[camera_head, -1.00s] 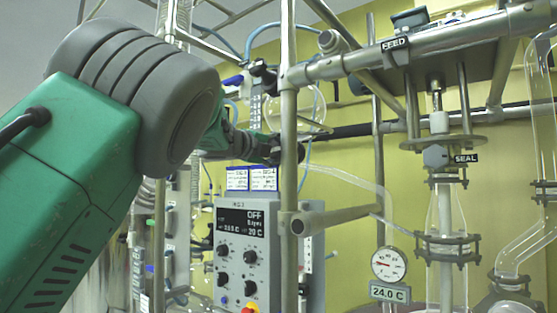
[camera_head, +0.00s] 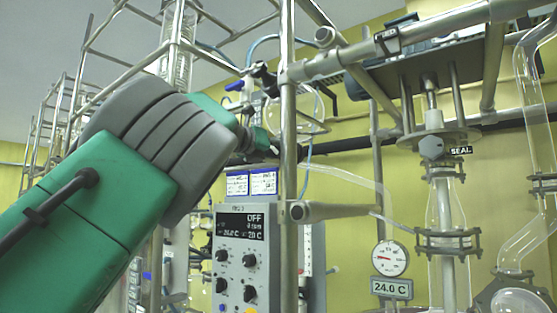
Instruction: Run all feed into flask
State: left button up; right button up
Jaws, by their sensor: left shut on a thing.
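My left gripper (camera_head: 262,143) is far along the green and grey arm, beside the upright steel post. It is shut on a small part at the feed vessel's outlet, seemingly the feed tap, which the jaws and post mostly hide. A rounded clear glass feed vessel (camera_head: 307,103) shows partly behind the post, just above the gripper. A clear tube (camera_head: 345,176) slopes right from there toward the glass column (camera_head: 445,205) under the SEAL label (camera_head: 459,151). The flask body is not clearly seen. My right gripper is not in view.
A control box (camera_head: 242,250) reading OFF and 20 C stands below the gripper. Steel posts and bars (camera_head: 288,235) crowd the space. Bent glass tubing (camera_head: 530,185) stands at right.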

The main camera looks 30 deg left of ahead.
pick_arm(q)
jog(key=m+b, duration=0.1)
jog(key=m, duration=0.1)
jog(key=m+b, duration=0.1)
jog(key=m, duration=0.1)
jog(key=m+b, duration=0.1)
jog(key=m, duration=0.1)
jog(key=shift+w+a+f+m+b, duration=0.1)
jog(key=shift+f+m+b, duration=0.2)
jog(key=shift+f+b, duration=0.1)
jog(key=m+b, duration=0.3)
jog(key=m, duration=0.3)
jog(key=shift+r, duration=0.1)
jog(key=m+b, duration=0.1)
jog(key=m, duration=0.5)
jog(key=shift+m+b, duration=0.3)
jog(key=shift+b, duration=0.05)
jog(key=m, duration=0.3)
jog(key=shift+r+m+b, duration=0.1)
jog(key=shift+m+b, duration=0.25)
jog(key=shift+m, duration=1.55)
